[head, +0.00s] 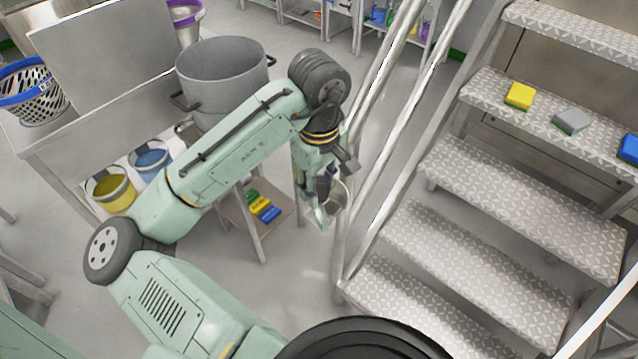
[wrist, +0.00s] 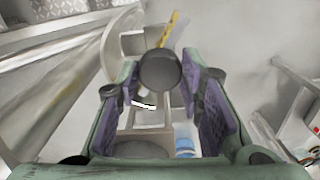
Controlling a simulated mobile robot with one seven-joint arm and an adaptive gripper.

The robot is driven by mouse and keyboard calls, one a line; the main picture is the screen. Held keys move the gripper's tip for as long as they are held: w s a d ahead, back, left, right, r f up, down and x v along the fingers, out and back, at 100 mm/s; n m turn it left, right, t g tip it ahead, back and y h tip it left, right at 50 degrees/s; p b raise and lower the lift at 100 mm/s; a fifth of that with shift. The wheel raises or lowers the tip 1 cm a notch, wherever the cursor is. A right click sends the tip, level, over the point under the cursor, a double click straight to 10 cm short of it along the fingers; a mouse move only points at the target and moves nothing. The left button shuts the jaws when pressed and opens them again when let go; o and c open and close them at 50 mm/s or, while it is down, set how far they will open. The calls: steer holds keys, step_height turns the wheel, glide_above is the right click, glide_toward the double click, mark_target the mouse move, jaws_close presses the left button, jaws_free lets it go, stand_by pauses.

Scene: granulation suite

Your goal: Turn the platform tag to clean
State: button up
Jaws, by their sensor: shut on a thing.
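My gripper (head: 326,184) is low beside the stair's metal handrail in the head view. In the wrist view, my gripper (wrist: 163,82) has its purple-padded fingers on either side of a dark round knob (wrist: 160,70) and is shut on it. Behind the knob is a pale plate with a yellow strip (wrist: 169,30), which seems to be the platform tag; its face and wording cannot be read. In the head view the knob is hidden by my gripper, and a pale piece (head: 317,216) shows just under the fingers.
The handrail (head: 385,110) runs close along my gripper's right. Metal stairs (head: 480,250) hold yellow, grey and blue blocks. Open floor lies below my gripper.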

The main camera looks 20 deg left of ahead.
steer(key=n, duration=0.6)
steer(key=shift+n, duration=0.4)
stand_by(0.3)
steer(key=o, duration=1.2)
steer(key=shift+c, duration=0.2)
step_height(320, 180, up, 12)
steer(key=shift+s, duration=0.1)
